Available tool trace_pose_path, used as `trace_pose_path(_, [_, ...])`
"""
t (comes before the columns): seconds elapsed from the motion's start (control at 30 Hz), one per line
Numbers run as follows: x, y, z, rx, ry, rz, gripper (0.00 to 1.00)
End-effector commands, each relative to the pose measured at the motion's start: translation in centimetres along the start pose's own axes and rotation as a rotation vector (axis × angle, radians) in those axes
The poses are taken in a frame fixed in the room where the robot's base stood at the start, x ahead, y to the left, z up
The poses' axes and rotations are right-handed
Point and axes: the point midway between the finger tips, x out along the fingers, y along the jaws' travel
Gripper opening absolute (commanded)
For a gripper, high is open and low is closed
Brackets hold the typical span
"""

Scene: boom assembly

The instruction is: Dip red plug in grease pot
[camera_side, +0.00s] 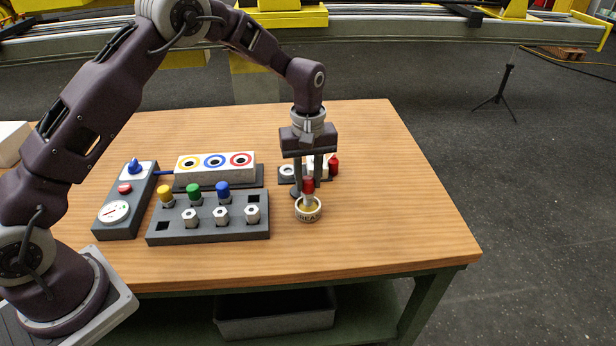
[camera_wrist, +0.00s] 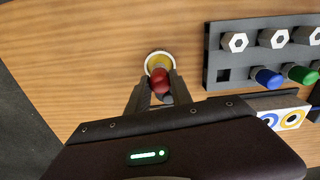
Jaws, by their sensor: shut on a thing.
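The red plug (camera_side: 308,185) is upright between the fingers of my gripper (camera_side: 308,190), which is shut on it. Its lower metal part reaches down to the mouth of the grease pot (camera_side: 308,215), a small round pot with a pale lettered wall and yellowish grease inside. I cannot tell how deep the tip sits in the grease. In the wrist view the red plug (camera_wrist: 160,82) shows between the fingers (camera_wrist: 160,92), overlapping the near part of the grease pot's rim (camera_wrist: 148,62).
Left of the pot is a dark rack (camera_side: 207,230) with yellow, green and blue plugs and several hex-headed metal parts. Behind it is a white block (camera_side: 215,167) with coloured rings. A control box (camera_side: 125,200) is at the left. Another red part (camera_side: 333,165) is behind my gripper. The table's right side is clear.

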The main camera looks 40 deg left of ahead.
Motion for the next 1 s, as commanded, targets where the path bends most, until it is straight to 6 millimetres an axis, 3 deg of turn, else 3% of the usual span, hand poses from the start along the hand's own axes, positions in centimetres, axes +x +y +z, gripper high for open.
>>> trace_pose_path(1.0, [1.8, 0.0, 0.0, 0.0, 0.0, 0.0, 0.0])
